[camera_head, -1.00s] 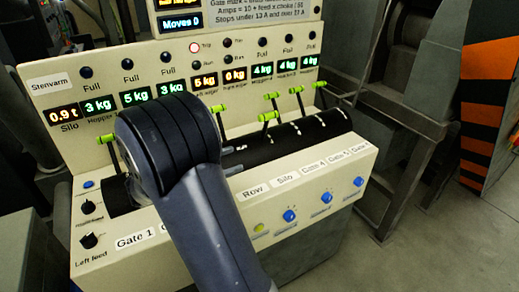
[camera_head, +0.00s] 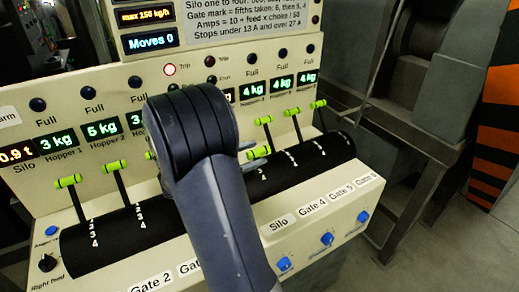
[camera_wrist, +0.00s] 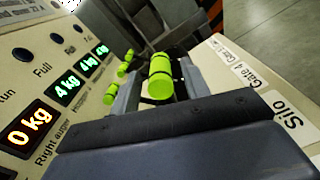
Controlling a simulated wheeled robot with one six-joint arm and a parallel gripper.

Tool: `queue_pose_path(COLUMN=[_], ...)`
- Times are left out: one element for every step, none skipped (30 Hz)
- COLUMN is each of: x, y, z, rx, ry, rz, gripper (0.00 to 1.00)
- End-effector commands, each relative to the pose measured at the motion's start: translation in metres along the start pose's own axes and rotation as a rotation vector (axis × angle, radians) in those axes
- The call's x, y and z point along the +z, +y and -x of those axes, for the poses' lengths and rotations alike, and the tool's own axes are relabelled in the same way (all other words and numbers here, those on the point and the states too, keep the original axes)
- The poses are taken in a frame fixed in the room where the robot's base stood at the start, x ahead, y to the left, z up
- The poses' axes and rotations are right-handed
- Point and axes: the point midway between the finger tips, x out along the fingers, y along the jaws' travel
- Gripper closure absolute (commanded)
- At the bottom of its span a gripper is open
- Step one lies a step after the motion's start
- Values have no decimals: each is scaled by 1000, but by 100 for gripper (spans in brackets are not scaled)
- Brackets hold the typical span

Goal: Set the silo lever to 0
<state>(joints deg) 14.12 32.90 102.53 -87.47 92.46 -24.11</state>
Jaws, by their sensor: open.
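The silo lever has a bright green cylindrical handle (camera_head: 258,152) and stands in the black slotted drum above the Silo label (camera_head: 280,223). It leans further towards the front than the levers to its right. In the wrist view its handle (camera_wrist: 160,85) shows large, between the two grey fingers. My gripper (camera_wrist: 160,76) is open, with one finger on each side of the handle; I cannot tell whether either finger touches it. In the head view my arm hides most of the gripper (camera_head: 249,155). The lever's exact number is not readable.
The Gate 4 lever (camera_head: 264,121), Gate 5 lever (camera_head: 293,112) and Gate 6 lever (camera_head: 318,104) stand close by on the right. More levers (camera_head: 117,165) stand on the left. The display (camera_head: 181,21) reads Moves 0. A red Trip lamp (camera_head: 170,69) is lit.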

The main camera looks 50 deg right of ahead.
Motion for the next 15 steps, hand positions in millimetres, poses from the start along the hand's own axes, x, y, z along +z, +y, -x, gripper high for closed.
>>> queue_pose_path(x=[1, 1, 1, 1, 1, 0, 0, 0, 0, 0, 0, 0, 0, 0, 0], y=[0, 0, 0, 0, 0, 0, 0, 0, 0, 0, 0, 0, 0, 0, 0], z=[-8, -11, -15, -18, -20, -22, -23, -24, -25, -26, -26, -26, -26, -26, -26], rx=[-3, -2, -2, -2, -2, 0, 0, 1, 1, 1, 1, 1, 1, 1, 1], ry=[-2, -1, -1, -1, -1, -1, -1, 0, 0, 0, 0, 0, 0, 0, 0], rz=[1, 0, 0, 0, 0, 0, -1, -1, 0, -1, -1, 0, 0, 0, 0], gripper=[56, 56, 56, 56, 56, 56, 56, 56, 56, 56, 56, 56, 56, 56, 56])
